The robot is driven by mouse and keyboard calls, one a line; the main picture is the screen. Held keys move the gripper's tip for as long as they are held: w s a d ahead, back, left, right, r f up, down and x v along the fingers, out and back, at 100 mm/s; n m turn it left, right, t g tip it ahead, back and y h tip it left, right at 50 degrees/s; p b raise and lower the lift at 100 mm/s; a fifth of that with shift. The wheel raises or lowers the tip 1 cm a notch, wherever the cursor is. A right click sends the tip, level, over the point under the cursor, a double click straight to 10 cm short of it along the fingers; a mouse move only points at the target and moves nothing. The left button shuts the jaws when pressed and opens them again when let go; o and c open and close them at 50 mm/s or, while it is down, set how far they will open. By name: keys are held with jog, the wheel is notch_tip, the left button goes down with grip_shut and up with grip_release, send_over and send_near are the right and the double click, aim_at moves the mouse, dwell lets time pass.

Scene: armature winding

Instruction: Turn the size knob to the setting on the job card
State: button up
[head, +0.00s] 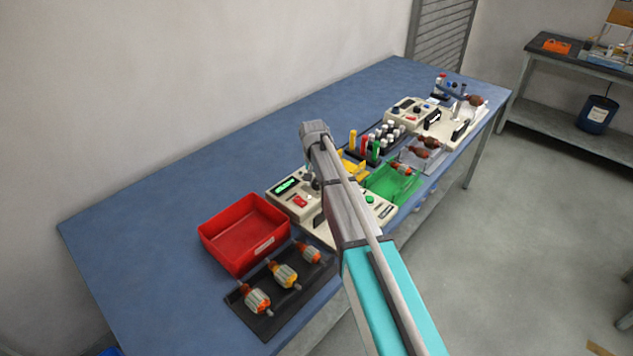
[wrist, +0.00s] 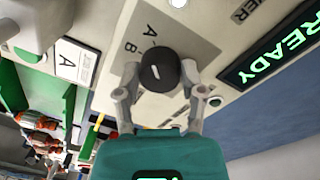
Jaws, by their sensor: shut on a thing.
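The black round size knob (wrist: 168,76) sits on a pale machine panel beside the printed letters A and B. A short white mark shows on its face; I cannot tell exactly which letter it points to. My gripper (wrist: 160,74) has a finger on each side of the knob and is shut on it. A white card (wrist: 76,62) with a large A lies to the left. In the head view the machine (head: 276,196) stands on the bench, and my arm hides the knob and most of my gripper.
The machine's display (wrist: 272,52) reads READY in green. In the head view a red bin (head: 237,250) and a dark tray (head: 262,325) with three armatures are nearby. A green tray (head: 385,185), colored tubes and a second machine (head: 405,112) stand farther along the blue bench.

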jog(key=o, duration=1.2)
jog(key=shift+c, duration=0.2)
jog(key=shift+n, duration=0.3)
